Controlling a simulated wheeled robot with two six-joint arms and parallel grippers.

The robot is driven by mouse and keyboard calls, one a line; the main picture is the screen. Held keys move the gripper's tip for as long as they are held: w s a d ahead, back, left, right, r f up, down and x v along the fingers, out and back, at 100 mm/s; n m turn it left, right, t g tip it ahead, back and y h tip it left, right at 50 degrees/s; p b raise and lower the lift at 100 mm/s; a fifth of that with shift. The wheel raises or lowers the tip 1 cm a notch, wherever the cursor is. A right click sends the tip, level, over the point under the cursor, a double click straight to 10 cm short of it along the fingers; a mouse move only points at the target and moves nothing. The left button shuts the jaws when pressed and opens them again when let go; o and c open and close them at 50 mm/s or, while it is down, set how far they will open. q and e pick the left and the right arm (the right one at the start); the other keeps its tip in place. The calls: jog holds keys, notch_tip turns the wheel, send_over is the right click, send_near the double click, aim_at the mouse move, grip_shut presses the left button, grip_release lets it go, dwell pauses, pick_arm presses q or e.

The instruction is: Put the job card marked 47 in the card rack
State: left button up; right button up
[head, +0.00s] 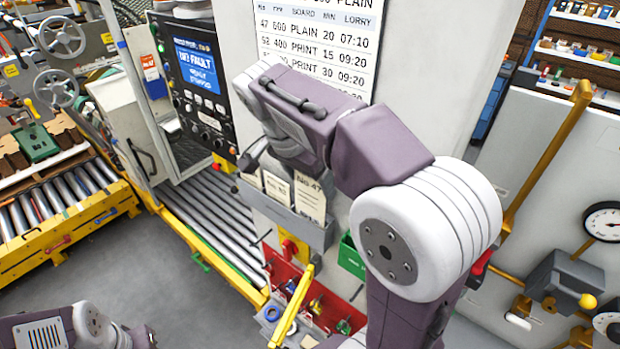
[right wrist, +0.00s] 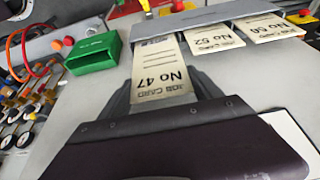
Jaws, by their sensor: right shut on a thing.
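The job card marked 47 (right wrist: 160,75) is a cream card between the fingers of my right gripper (right wrist: 166,88), which is shut on it. Its far end meets the front edge of the grey card rack (right wrist: 215,17), at the rack's left end in the right wrist view. In the head view the card (head: 311,199) stands at the right end of the rack (head: 300,226), its lower edge hidden behind the rack's front wall. My right wrist and forearm hang above it and hide the fingers there. At the lower left of the head view only part of my left arm shows.
Two other cards, one marked 52 (right wrist: 212,38) and another (right wrist: 272,27), stand in the rack beside card 47. A green open box (right wrist: 93,53) is fixed close by on the panel. A red tool tray (head: 310,300) and a roller conveyor (head: 205,215) lie below.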

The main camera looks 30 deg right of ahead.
jog(key=shift+f+b, duration=0.55)
jog(key=shift+f, duration=0.2)
jog(key=o, duration=1.9)
jog(key=shift+c, duration=0.2)
jog(key=v, duration=0.9)
